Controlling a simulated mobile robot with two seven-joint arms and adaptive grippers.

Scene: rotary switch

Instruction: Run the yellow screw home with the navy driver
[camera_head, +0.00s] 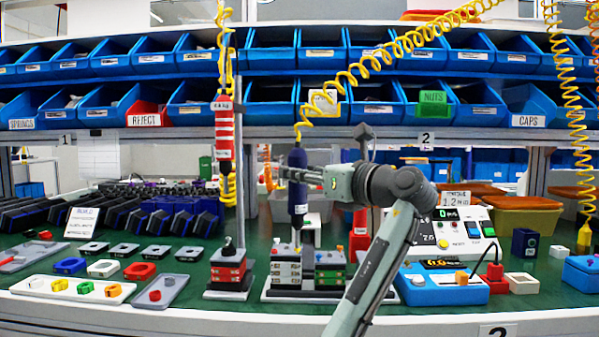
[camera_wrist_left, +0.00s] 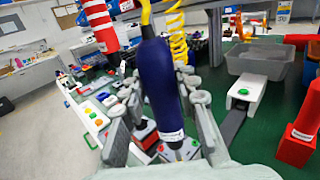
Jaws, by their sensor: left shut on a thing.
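The navy driver (camera_head: 297,188) hangs upright from a coiled yellow hose in the head view, above a grey block fixture with green-banded sides (camera_head: 330,279). My left gripper (camera_head: 290,176) is shut on the driver's body. In the left wrist view the driver (camera_wrist_left: 162,85) stands between the fingers of my left gripper (camera_wrist_left: 160,108), its lower end pointing down. The driver's tip is over the fixture in the head view; whether it touches a screw is too small to tell. Small coloured screw heads show on the fixture, but I cannot clearly single out the yellow one. My right gripper is out of view.
A red driver (camera_head: 224,130) hangs left of the navy one, above a red-and-black block (camera_head: 228,272). A blue device (camera_head: 442,287) and a control box (camera_head: 465,235) stand to the right. Trays of coloured parts (camera_head: 72,289) lie at the left. Blue bins line the back.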

